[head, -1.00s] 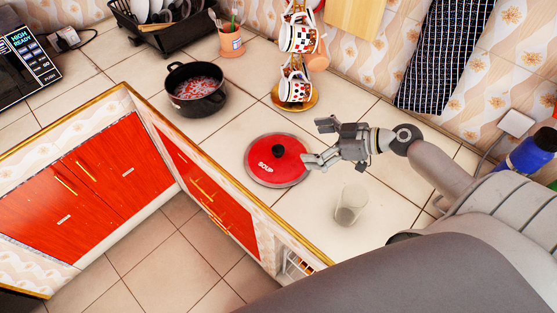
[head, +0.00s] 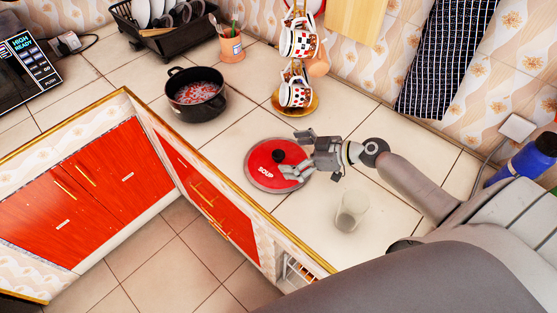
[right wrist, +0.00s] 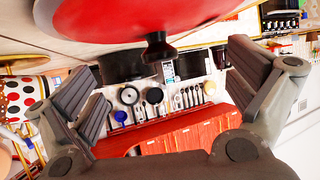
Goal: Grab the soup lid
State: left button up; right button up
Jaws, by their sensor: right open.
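The red soup lid (head: 262,171) lies flat on the tiled counter, with the word SOUP and a black knob (head: 278,156) on top. My right gripper (head: 296,155) is open over the lid's right part, its fingertips pointing left towards the knob. In the right wrist view, the red lid (right wrist: 140,15) fills the top and its dark knob (right wrist: 157,50) shows between the two spread fingers. The fingers look apart from the knob. My left gripper is not in view.
A black pot (head: 196,95) with red contents stands up-left of the lid. A glass (head: 352,209) stands close below my right wrist. A mug stand (head: 296,103) is behind. The counter's gold-trimmed edge (head: 235,190) runs left of the lid.

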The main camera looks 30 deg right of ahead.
aim_at(281, 155)
jog(key=p+x, duration=0.2)
jog(key=x, duration=0.1)
jog(key=shift+w+a+r, duration=0.15)
jog(key=shift+w, duration=0.05)
jog(key=shift+w+a+f, duration=0.4)
